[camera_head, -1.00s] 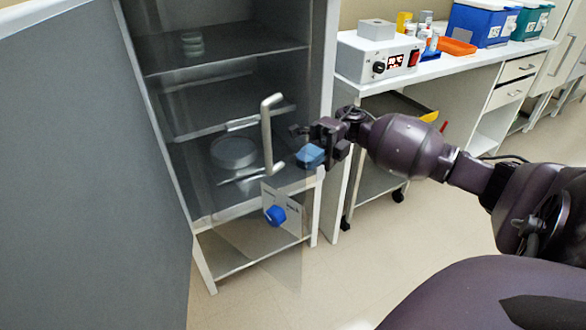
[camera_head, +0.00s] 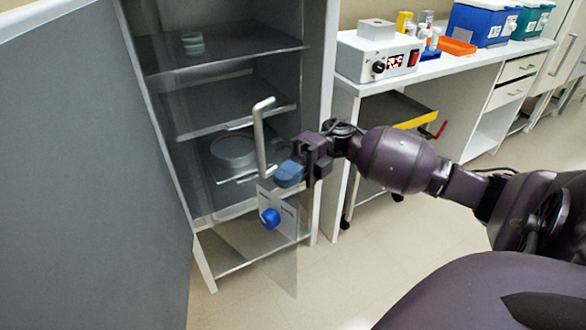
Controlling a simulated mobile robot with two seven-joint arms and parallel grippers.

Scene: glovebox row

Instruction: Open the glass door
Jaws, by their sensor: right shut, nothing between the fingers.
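The tinted glass door (camera_head: 275,255) of the cabinet stands ajar, its free right edge swung out from the frame. Its upright metal handle (camera_head: 260,138) is near that edge, with a white label plate and a blue knob (camera_head: 270,218) below. My right gripper (camera_head: 288,174) is shut and empty, just right of the handle's lower end. Its blue fingertips overlap the door's free edge and look darkened, as if seen through the glass. I cannot tell whether they touch it. My left gripper is not in view.
Cabinet shelves (camera_head: 225,47) hold a round dish (camera_head: 233,150) and stacked small dishes. A grey panel (camera_head: 85,180) fills the left. Floor before the cabinet is clear.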

